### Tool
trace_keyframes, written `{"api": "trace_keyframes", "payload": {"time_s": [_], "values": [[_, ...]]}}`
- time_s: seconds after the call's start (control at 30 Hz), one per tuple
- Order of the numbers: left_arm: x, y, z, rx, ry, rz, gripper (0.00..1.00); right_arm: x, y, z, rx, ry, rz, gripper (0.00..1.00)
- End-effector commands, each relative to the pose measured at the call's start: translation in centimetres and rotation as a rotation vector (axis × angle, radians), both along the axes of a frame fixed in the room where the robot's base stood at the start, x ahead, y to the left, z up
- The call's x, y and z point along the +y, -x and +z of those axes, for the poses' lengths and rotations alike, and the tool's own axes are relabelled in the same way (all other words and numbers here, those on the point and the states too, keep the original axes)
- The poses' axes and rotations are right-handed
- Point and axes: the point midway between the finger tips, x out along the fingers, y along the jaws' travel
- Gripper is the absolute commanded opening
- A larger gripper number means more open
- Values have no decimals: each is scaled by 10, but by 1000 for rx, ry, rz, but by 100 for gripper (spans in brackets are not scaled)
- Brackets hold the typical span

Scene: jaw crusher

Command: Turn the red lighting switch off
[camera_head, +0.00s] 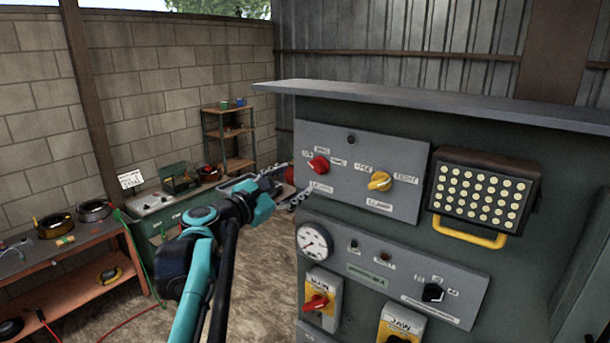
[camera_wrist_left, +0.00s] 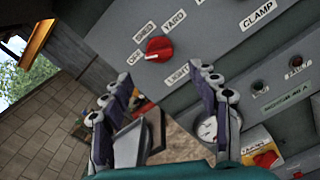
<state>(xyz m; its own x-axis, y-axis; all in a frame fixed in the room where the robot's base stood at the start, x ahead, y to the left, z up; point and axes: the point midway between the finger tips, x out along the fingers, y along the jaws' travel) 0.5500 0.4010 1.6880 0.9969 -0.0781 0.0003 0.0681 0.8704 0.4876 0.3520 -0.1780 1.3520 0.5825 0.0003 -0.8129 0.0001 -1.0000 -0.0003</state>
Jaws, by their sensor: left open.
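The red lighting switch (camera_head: 319,165) is a rotary knob on the upper grey panel (camera_head: 345,200) of the machine cabinet. It also shows in the left wrist view (camera_wrist_left: 158,48), with OFF, SHED and YARD labels around it and a lights label below. I cannot tell for sure which label it points to. My left gripper (camera_head: 287,190) is just left of the panel, near the switch and apart from it. In the left wrist view its two fingers (camera_wrist_left: 162,85) are spread and empty, with the knob beyond and between their tips. My right gripper is not in view.
A yellow clamp knob (camera_head: 380,181) sits right of the red switch. A lamp with a yellow handle (camera_head: 470,237) protrudes farther right. A gauge (camera_head: 314,240), a black knob (camera_head: 433,292) and a lower red switch (camera_head: 316,302) are below. A workbench (camera_head: 75,252) stands left.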

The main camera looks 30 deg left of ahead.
Motion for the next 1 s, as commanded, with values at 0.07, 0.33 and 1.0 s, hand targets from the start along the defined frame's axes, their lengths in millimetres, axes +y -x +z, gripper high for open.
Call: {"api": "trace_keyframes", "payload": {"time_s": [0.07, 0.33, 1.0], "values": [[2, 14, 0, 0, 0, 4, 60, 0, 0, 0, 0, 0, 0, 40], [2, 32, 0, 0, 0, -1, 60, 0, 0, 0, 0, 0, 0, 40], [-28, 30, -44, 51, -111, -53, 60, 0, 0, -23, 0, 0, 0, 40]]}}
